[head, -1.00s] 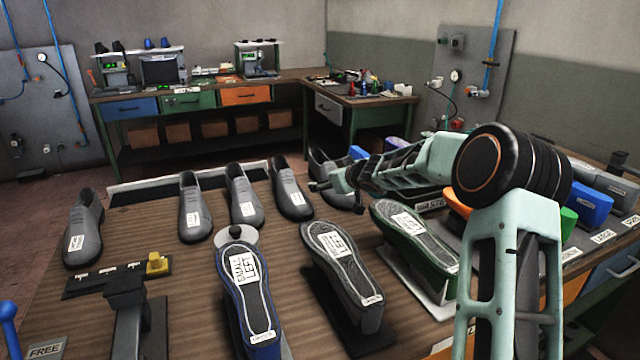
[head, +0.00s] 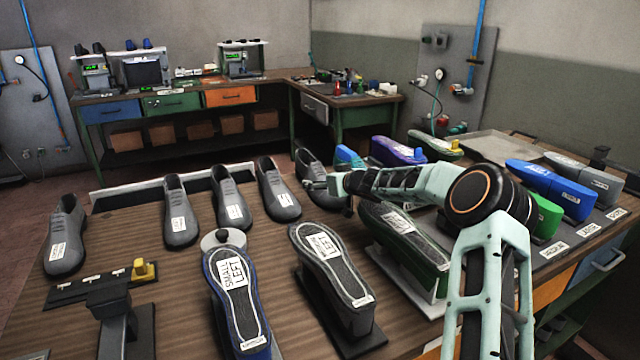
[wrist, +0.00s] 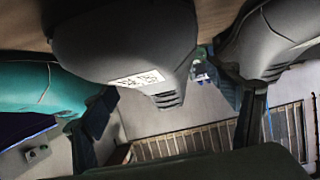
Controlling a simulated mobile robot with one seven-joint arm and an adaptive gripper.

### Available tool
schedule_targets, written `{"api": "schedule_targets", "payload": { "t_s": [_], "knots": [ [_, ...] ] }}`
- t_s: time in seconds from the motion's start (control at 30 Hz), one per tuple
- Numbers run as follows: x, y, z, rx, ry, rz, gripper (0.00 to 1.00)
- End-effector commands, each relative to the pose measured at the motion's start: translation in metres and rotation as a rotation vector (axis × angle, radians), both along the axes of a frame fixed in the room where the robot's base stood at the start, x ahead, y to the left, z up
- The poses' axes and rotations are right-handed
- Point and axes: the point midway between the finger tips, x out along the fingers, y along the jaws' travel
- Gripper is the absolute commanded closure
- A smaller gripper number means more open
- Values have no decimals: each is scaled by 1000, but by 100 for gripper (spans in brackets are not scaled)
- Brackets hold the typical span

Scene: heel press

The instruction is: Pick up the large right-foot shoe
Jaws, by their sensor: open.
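Several grey shoes stand in a row along the back of the wooden bench in the head view. The rightmost grey shoe (head: 312,167) is at my gripper (head: 318,185), which partly covers it. In the wrist view a grey shoe (wrist: 125,40) with a white label fills the middle, between the two dark fingers of my open gripper (wrist: 168,125). Its label is too small to read, so I cannot tell its size or foot. Contact with the fingers cannot be made out. Another grey shoe (wrist: 270,40) is at the right, close to one finger.
A teal shape (wrist: 40,90) is beside the left finger. Soles on stands, blue (head: 238,290), grey (head: 330,265) and green (head: 400,235), fill the bench front. A press fixture (head: 110,300) stands front left. Coloured shoe forms (head: 545,185) line the right.

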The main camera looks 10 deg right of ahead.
Motion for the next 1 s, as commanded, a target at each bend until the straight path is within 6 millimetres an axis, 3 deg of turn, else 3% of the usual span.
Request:
{"api": "schedule_targets", "payload": {
  "t_s": [0.27, 0.6, 1.0],
  "knots": [
    [25, 8, -9, 0, 0, 0, 19],
    [28, 9, -13, 0, 1, 0, 20],
    [28, 9, -13, 0, 1, 0, 64]
  ]
}}
